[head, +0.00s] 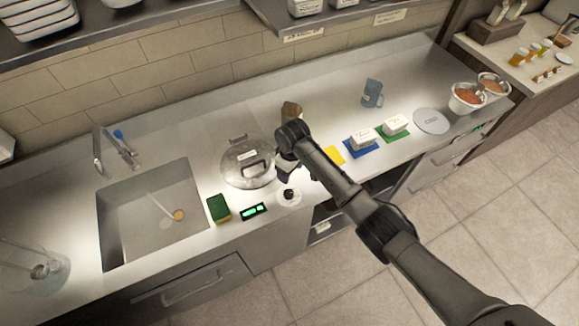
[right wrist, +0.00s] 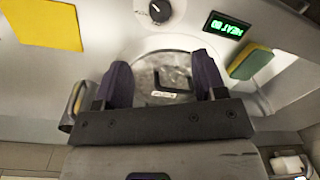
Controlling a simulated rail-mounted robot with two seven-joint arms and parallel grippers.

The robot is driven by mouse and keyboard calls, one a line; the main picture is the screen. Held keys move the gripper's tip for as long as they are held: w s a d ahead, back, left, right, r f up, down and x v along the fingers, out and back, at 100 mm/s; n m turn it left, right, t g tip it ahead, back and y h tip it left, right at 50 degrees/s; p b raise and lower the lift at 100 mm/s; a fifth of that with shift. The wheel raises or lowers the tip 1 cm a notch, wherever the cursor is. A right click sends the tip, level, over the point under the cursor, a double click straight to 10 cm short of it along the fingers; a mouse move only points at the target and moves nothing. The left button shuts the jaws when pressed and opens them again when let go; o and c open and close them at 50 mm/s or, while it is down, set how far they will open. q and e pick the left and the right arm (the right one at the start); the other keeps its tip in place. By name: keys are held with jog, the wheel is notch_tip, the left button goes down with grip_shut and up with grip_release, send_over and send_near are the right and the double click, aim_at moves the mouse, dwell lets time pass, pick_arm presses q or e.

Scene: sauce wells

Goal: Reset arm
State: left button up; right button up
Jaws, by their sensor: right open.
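My right gripper (head: 284,176) hangs over the counter in the head view, just right of a round lidded well. In the right wrist view, its two dark purple fingers (right wrist: 163,82) are spread apart with nothing visible held between them. The well's clear lid (head: 238,176), with a black handle and white label, also shows beyond the fingers in the right wrist view (right wrist: 143,62). A black knob (head: 288,194) on a round white base is close below the gripper in the head view. My left gripper is not in view.
A green display (head: 254,211) and sponge (head: 219,208) lie left of the knob. The sink (head: 125,230) is further left. Yellow (head: 333,155), blue (head: 372,150) and green (head: 404,135) mats lie right. White tubs stand on the blue and green mats. A brown container (head: 291,110) stands behind my arm.

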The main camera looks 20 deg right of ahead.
dwell(0.3)
notch_tip(320, 180, up, 21)
jog(key=a+m+t, duration=0.2)
jog(key=t, duration=0.8)
jog(key=s+d+f+m, duration=0.1)
jog(key=s+d+f, duration=0.1)
jog(key=s, duration=0.6)
jog(key=s+d+f, duration=0.1)
jog(key=s+f, duration=0.1)
jog(key=s, duration=0.5)
jog(key=s+d+f+m+g, duration=0.1)
jog(key=s+f+g, duration=0.2)
jog(key=s+f, duration=0.75)
jog(key=s+d+f+g, duration=0.1)
jog(key=s+f+g, duration=0.2)
jog(key=s+f, duration=0.7)
jog(key=w+p+v, duration=0.1)
jog(key=p+v, duration=1.1)
jog(key=v, duration=0.3)
jog(key=shift+a+r+p, duration=0.2)
jog(key=shift+r+p, duration=0.2)
jog(key=shift+r, duration=0.25)
